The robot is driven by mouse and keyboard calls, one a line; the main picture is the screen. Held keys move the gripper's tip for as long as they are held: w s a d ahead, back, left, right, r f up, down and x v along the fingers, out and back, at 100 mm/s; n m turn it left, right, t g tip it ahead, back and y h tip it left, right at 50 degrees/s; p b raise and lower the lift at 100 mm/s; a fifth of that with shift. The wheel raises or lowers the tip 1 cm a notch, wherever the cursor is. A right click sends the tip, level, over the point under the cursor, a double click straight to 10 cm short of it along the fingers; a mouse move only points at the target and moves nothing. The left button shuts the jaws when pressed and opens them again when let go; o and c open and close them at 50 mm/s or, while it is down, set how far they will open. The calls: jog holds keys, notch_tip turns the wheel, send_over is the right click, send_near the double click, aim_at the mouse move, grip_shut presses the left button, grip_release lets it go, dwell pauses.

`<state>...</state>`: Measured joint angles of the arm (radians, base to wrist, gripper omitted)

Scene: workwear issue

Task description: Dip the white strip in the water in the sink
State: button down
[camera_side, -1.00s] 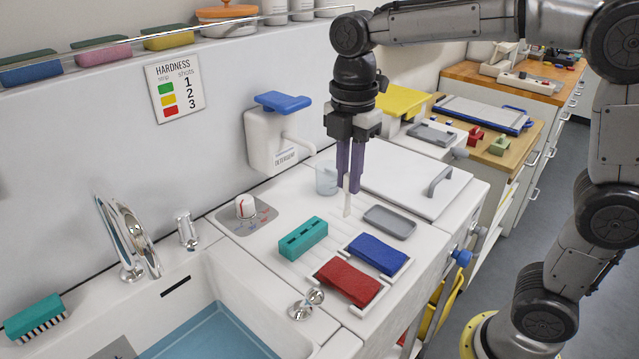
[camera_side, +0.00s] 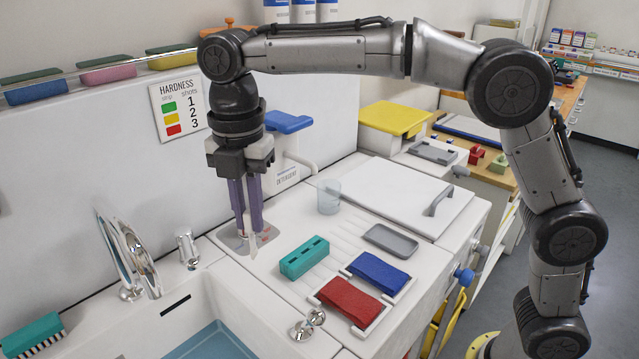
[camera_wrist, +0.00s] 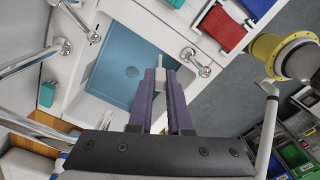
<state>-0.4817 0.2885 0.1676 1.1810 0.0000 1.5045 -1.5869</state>
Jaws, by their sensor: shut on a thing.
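In the wrist view my gripper (camera_wrist: 162,82) holds the strip (camera_wrist: 160,61), whose end shows against the sink. The sink (camera_side: 195,300) is at the lower left of the side view, with blue water (camera_side: 214,345) in it. In the wrist view the water (camera_wrist: 118,75) fills the basin below the fingers. The strip is apart from the water.
A chrome tap (camera_side: 140,262) and small knob (camera_side: 187,250) stand behind the sink. A teal block (camera_side: 304,257), blue cloth (camera_side: 379,271), red cloth (camera_side: 349,302) and clear cup (camera_side: 329,197) are on the counter. A chrome handle (camera_side: 308,324) sits near the sink's right edge.

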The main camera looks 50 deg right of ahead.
jog(key=s+a+f+n, duration=0.2)
jog(key=a+f, duration=0.2)
jog(key=a, duration=0.3)
jog(key=s+a+f+n, duration=0.1)
jog(key=a+f, duration=0.3)
jog(key=a, duration=0.3)
jog(key=shift+f, duration=12.3)
jog(key=shift+d, duration=0.7)
jog(key=shift+a, duration=0.65)
